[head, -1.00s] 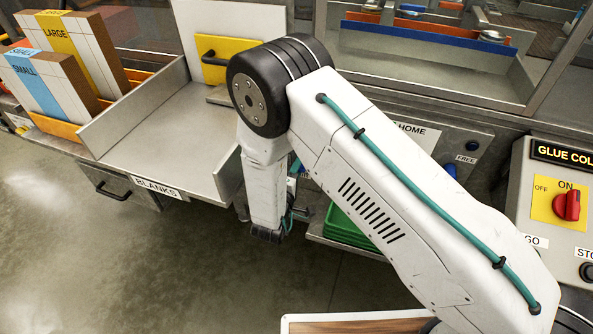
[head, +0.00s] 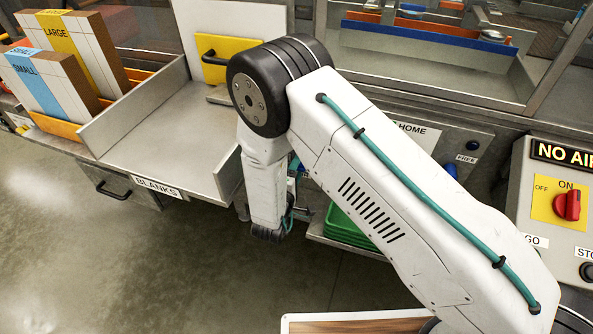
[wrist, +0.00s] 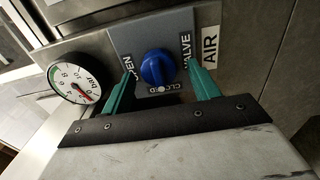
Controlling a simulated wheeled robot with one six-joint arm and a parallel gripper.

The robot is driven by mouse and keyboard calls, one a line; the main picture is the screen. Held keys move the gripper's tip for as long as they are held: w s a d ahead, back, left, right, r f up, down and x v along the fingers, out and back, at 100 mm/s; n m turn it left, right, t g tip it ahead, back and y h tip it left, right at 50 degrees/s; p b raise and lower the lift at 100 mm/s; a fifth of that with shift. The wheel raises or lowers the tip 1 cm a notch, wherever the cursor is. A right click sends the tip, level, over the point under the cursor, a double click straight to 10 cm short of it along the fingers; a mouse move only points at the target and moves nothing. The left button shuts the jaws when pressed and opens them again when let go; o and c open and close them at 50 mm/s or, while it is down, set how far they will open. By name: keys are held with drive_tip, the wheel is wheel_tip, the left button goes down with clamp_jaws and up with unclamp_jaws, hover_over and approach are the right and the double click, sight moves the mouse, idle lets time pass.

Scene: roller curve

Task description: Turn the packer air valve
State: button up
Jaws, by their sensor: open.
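The blue valve knob (wrist: 156,66) sits on a grey plate in the wrist view. The plate reads OPEN on the left, VALVE on the right and CLOSED beneath the knob, all turned sideways or tilted. A pale spot shows on the knob's lower edge, beside CLOSED. My gripper (wrist: 160,72) is open, with one green finger on each side of the knob. Gaps show between the fingers and the knob. In the head view my white arm reaches down, and the fingers cannot be made out there.
A round pressure gauge (wrist: 75,78) is left of the valve plate, and an AIR label (wrist: 210,47) is right of it. In the head view a display (head: 563,153) reads NO AIR above a red switch (head: 567,206). A green crate (head: 347,229) is beside my arm.

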drive_tip(key=shift+s, duration=0.1)
drive_tip(key=v, duration=0.7)
drive_tip(key=shift+s+a, duration=0.15)
drive_tip(key=shift+s, duration=0.15)
